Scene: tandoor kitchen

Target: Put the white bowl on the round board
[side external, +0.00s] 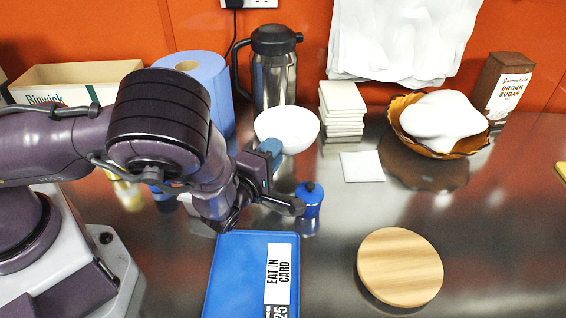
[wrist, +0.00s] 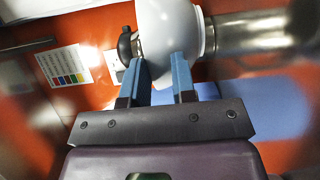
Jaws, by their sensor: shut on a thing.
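The white bowl (side external: 288,127) is in the side external view, left of centre, in front of the steel jug. My gripper (side external: 270,147) is at the bowl's near left edge, its blue fingers shut on the bowl. In the wrist view the white bowl (wrist: 170,28) lies between and beyond the blue fingertips of my gripper (wrist: 164,72). The bowl looks held above the counter. The round board (side external: 400,267) is light wood and lies bare on the counter at the front right, well apart from the bowl.
A small blue pot (side external: 310,199) stands just below the gripper. A blue tray with a card (side external: 236,275) lies in front. The steel jug (side external: 274,75), blue paper roll (side external: 200,82), stacked white tiles (side external: 342,108) and amber bowl (side external: 462,147) line the back. Counter around the board is clear.

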